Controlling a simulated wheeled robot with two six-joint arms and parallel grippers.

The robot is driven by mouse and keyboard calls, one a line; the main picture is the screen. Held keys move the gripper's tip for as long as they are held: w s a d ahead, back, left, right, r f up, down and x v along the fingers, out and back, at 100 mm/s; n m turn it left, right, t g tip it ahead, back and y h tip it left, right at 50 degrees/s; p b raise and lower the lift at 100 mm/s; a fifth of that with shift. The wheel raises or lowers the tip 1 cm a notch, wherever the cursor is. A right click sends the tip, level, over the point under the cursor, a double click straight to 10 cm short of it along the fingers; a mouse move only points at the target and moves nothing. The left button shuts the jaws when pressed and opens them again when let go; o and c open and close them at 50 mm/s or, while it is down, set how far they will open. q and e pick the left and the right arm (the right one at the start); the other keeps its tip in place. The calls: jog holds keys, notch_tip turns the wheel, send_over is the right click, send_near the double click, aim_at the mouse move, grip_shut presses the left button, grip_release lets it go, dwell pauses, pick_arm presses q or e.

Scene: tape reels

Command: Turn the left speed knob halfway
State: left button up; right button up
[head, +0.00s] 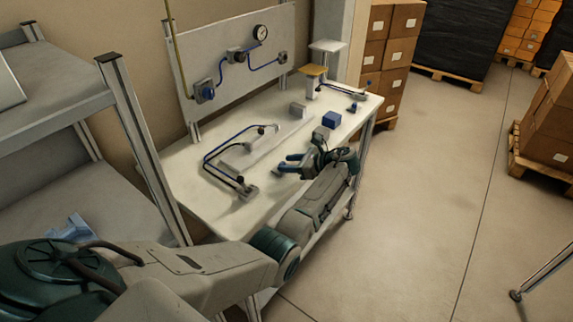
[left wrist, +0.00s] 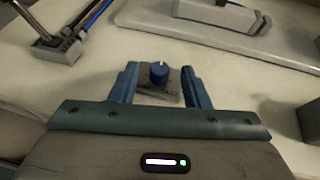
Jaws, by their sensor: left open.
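My left gripper (left wrist: 159,68) is open, with one blue finger on each side of the knob. Gaps show between the fingers and the knob. In the head view my left gripper (head: 280,167) is low over the middle of the white workbench (head: 190,175). The knob cannot be made out there. I cannot see another knob clearly enough to compare. My right gripper is not in view.
A grey block with a post and blue hose (left wrist: 50,48) stands left of the gripper. A pale plate with a grey box (left wrist: 222,12) lies beyond it. A blue cube (head: 331,119) and a panel with a gauge (head: 260,32) are at the back. Bare bench surrounds the plate.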

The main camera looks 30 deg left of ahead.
pick_arm(q)
jog(key=b+v, duration=0.2)
jog(key=v, duration=0.7)
jog(key=shift+d, duration=0.2)
jog(key=shift+r, duration=0.1)
